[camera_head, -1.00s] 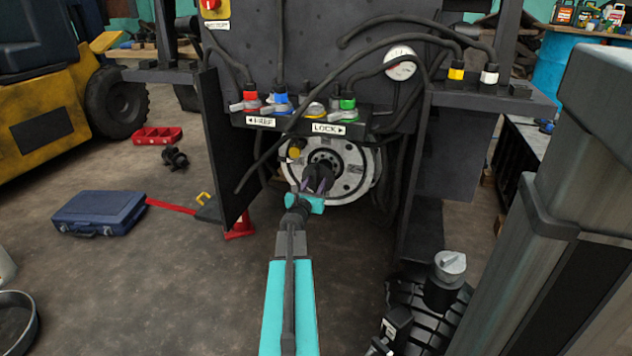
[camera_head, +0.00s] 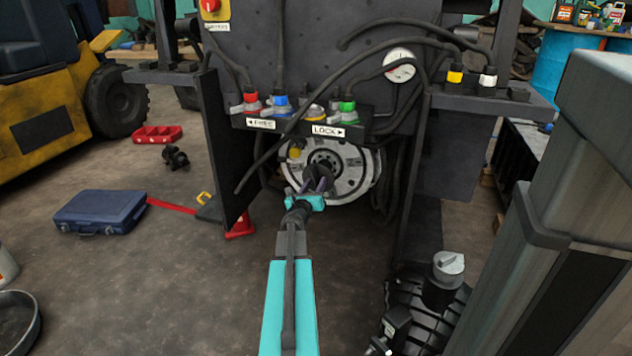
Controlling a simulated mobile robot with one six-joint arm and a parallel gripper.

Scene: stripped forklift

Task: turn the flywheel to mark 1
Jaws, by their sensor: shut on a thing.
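The flywheel (camera_head: 352,178) is a grey metal disc with holes, low in the open bay of the dark forklift body. A yellow knob (camera_head: 295,152) shows at its upper left edge. My gripper (camera_head: 318,182) is in front of the disc, its fingers shut on a dark round part (camera_head: 317,174) at or just in front of the flywheel's middle. The fingers and that part hide some of the disc's centre. I cannot make out any numbered mark on the disc.
Above the flywheel, a panel with a LOCK label (camera_head: 329,131) carries several coloured levers. Black hoses (camera_head: 262,165) hang in front of the bay's left side. A dark side plate (camera_head: 225,150) bounds the bay on the left. The floor (camera_head: 180,275) before it is largely clear.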

